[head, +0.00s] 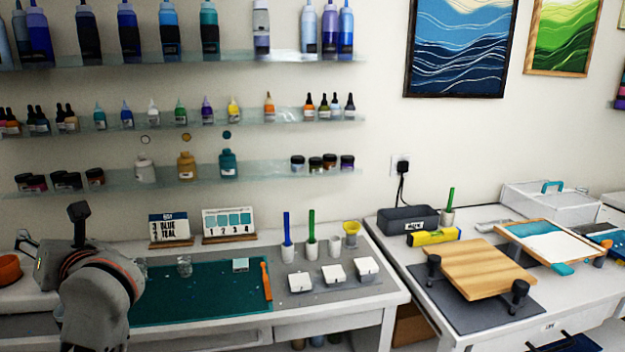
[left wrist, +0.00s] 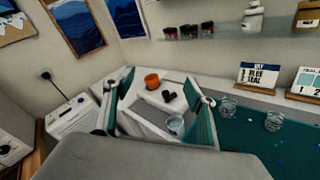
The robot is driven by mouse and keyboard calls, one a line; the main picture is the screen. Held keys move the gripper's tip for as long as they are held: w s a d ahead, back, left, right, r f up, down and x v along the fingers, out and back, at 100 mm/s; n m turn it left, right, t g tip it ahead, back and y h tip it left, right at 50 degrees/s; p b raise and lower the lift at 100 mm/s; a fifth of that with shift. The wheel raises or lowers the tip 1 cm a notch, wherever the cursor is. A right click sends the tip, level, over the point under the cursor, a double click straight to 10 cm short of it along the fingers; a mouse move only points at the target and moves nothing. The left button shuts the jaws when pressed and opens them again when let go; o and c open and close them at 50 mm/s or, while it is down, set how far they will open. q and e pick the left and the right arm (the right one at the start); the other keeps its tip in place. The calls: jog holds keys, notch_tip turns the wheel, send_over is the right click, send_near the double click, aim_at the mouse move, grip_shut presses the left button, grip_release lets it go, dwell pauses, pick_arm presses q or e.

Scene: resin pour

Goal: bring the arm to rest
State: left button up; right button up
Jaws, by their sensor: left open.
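My left arm (head: 95,290) stands at the left front of the workbench in the head view, beside the green cutting mat (head: 195,308). Its jaws are mostly hidden there by the arm. In the left wrist view my left gripper (left wrist: 160,88) is open, its two teal-padded fingers spread wide. Nothing is held between them; an orange round container (left wrist: 152,80), a small dark object (left wrist: 168,96) and a clear cup (left wrist: 175,124) show in the gap beyond. My right gripper is in neither view.
Two clear cups (left wrist: 228,105) stand near the "Blue Teal" card (head: 170,228). White blocks (head: 333,274), an orange tool (head: 266,282) and tool cups lie right. Glass shelves (head: 200,115) with bottles run along the wall. A second bench (head: 590,285) holds a wooden board (head: 478,268).

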pick_arm(q)
jog(key=s+d+m+t+y, duration=0.35)
jog(key=d+m+t, duration=0.6)
jog(key=m, duration=0.55)
jog(key=w+d+f+m+t+h, duration=0.1)
jog(key=d+f+m+t+h, duration=0.3)
jog(key=d+f+m+h, duration=1.4)
jog(key=s+d+f+m+g+h, duration=0.1)
jog(key=s+f+m+g+h, duration=0.15)
jog(key=f+m, duration=0.35)
jog(key=s+d+f+m+g+h, duration=0.1)
jog(key=s+f+m+g, duration=0.15)
jog(key=f, duration=0.65)
jog(key=s+f+m+g, duration=0.2)
jog(key=s+f, duration=0.3)
jog(key=f, duration=0.3)
jog(key=s+f+m+g+y, duration=0.1)
jog(key=s+f+m+g, duration=0.1)
jog(key=s+f+g, duration=0.3)
notch_tip(320, 180, down, 4)
jog(key=shift+s+a+r+m, duration=0.25)
jog(key=shift+s+m, duration=0.1)
jog(key=shift+s, duration=0.3)
